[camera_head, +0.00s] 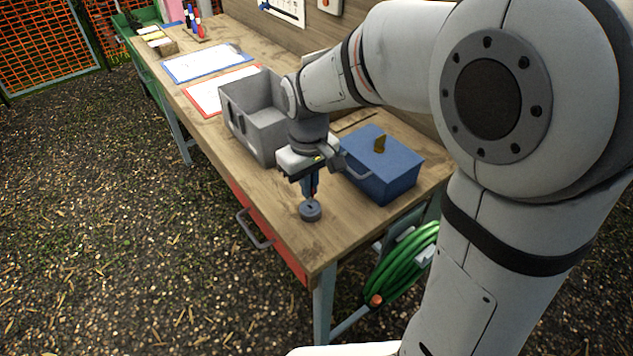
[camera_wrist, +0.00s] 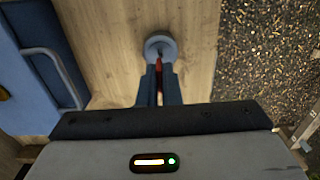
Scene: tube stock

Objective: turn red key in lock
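The lock is a small grey round cylinder (camera_head: 311,211) standing on the wooden bench top near its front corner. In the wrist view its round grey face (camera_wrist: 160,44) has a dark mark at the middle. My gripper (camera_head: 309,192) points down just above the lock. In the wrist view its dark blue fingers (camera_wrist: 160,73) are close together, with the red key (camera_wrist: 160,66) between their tips. The key's far end meets or overlaps the lock's near side in that view. Whether it sits inside the keyhole cannot be told, as the fingers hide most of it.
A blue box (camera_head: 385,170) with a handle stands right of my gripper, close by. A grey open bin (camera_head: 238,122) stands behind it. A red drawer front (camera_head: 262,228) with a handle is below the bench edge. A green hose (camera_head: 405,262) hangs below at right.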

